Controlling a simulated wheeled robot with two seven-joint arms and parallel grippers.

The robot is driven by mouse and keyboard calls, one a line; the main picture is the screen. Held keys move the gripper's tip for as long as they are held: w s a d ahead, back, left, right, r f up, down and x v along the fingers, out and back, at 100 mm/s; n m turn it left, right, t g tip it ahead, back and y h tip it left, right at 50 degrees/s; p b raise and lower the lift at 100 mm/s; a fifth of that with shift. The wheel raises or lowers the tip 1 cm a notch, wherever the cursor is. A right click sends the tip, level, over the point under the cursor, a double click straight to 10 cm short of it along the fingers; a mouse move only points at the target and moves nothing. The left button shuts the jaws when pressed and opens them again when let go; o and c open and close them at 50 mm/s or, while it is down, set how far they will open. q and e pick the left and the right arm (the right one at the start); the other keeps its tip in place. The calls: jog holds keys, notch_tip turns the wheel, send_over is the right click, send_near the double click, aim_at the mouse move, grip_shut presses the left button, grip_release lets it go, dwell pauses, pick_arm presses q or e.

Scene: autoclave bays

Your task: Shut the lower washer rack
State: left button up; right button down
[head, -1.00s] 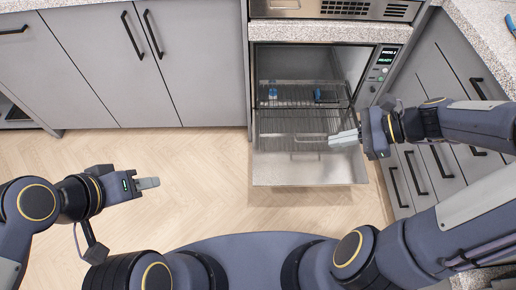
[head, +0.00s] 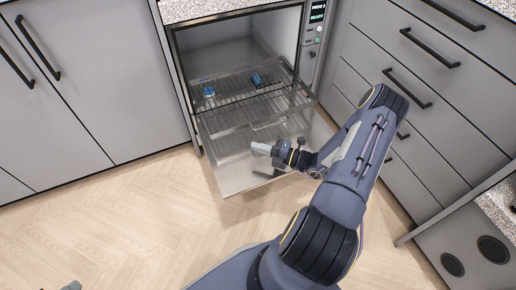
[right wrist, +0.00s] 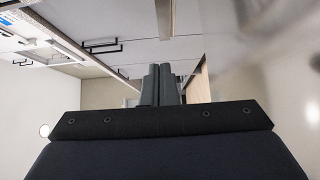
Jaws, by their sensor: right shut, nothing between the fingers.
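The lower washer rack (head: 232,88) is a wire shelf in the open washer bay, reaching out from the cavity over the lowered door. Two small blue items, one at its left (head: 208,91) and one at its right (head: 257,79), rest on it. The lowered steel door (head: 232,177) lies below and in front. My right gripper (head: 258,148) is shut and empty, in front of the rack and over the door; I cannot tell whether it touches the door. Its closed fingers show in the right wrist view (right wrist: 161,84). Only a small tip of my left gripper (head: 71,286) shows at the bottom left edge.
The washer's control panel (head: 318,17) reads READY at the right of the bay. Grey drawers (head: 410,110) with black handles stand close to my right arm. Grey cupboards (head: 85,75) stand at the left. The wooden floor (head: 150,225) in front is clear.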

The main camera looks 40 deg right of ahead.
jog(key=b+x, duration=0.1)
jog(key=x, duration=0.5)
jog(key=shift+f+b, duration=0.15)
jog(key=shift+b, duration=0.25)
jog(key=w, duration=0.1)
jog(key=w+b, duration=0.1)
jog(key=w, duration=0.1)
jog(key=shift+w+d+b, duration=0.15)
jog(key=shift+d+b, duration=0.1)
jog(key=shift+b, duration=0.05)
jog(key=shift+w+d, duration=0.1)
jog(key=shift+w, duration=0.35)
